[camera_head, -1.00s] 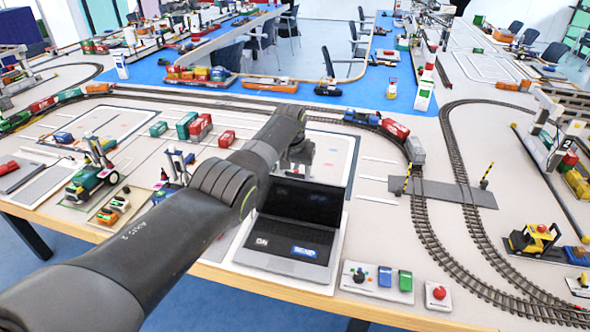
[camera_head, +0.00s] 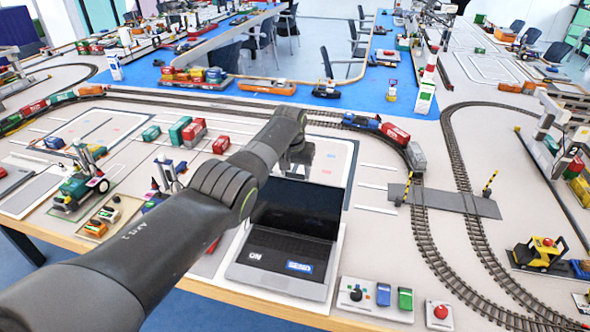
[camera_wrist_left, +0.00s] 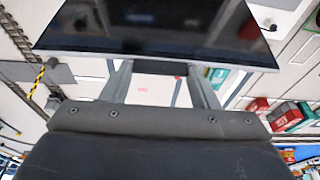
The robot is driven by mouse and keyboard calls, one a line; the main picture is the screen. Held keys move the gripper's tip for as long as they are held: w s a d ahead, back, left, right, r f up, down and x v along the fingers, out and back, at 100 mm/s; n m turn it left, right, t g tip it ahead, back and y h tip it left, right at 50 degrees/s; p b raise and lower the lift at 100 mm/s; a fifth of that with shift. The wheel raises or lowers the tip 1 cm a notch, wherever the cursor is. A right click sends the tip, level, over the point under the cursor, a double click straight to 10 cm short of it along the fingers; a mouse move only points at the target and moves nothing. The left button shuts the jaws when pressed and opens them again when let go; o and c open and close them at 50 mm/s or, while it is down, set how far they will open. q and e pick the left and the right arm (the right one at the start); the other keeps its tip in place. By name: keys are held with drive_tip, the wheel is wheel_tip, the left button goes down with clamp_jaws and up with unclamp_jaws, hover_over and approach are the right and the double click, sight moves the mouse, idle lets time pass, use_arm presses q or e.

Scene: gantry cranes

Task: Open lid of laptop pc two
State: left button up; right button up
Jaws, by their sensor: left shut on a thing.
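The laptop (camera_head: 278,270) lies on a pale mat near the table's front edge, its lid (camera_head: 300,208) raised and its dark screen facing me. "ON" and "SEND" labels sit on its base. My left arm reaches across it from the left. My left gripper (camera_head: 300,165) is at the lid's upper edge, its fingers mostly hidden behind arm and lid. In the left wrist view the gripper (camera_wrist_left: 160,72) is shut on the edge of the dark lid (camera_wrist_left: 150,25). My right gripper is not in view.
A control panel with knob and buttons (camera_head: 376,299) and a red button box (camera_head: 439,314) stand right of the laptop. A rail track (camera_head: 425,240) with a level crossing runs further right. A yellow loader (camera_head: 539,254) stands beyond it.

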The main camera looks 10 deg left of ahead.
use_arm(q)
drive_tip(key=o, duration=1.1)
drive_tip(key=shift+w+r, duration=0.15)
drive_tip(key=shift+c, duration=0.2)
drive_tip(key=o, duration=0.3)
drive_tip(key=shift+o, duration=0.2)
drive_tip(key=shift+p+v, duration=0.65)
drive_tip(key=shift+v, duration=0.4)
drive_tip(key=b+v, duration=0.2)
drive_tip(key=v, duration=1.3)
drive_tip(key=shift+b, duration=0.35)
drive_tip(key=shift+d, duration=0.1)
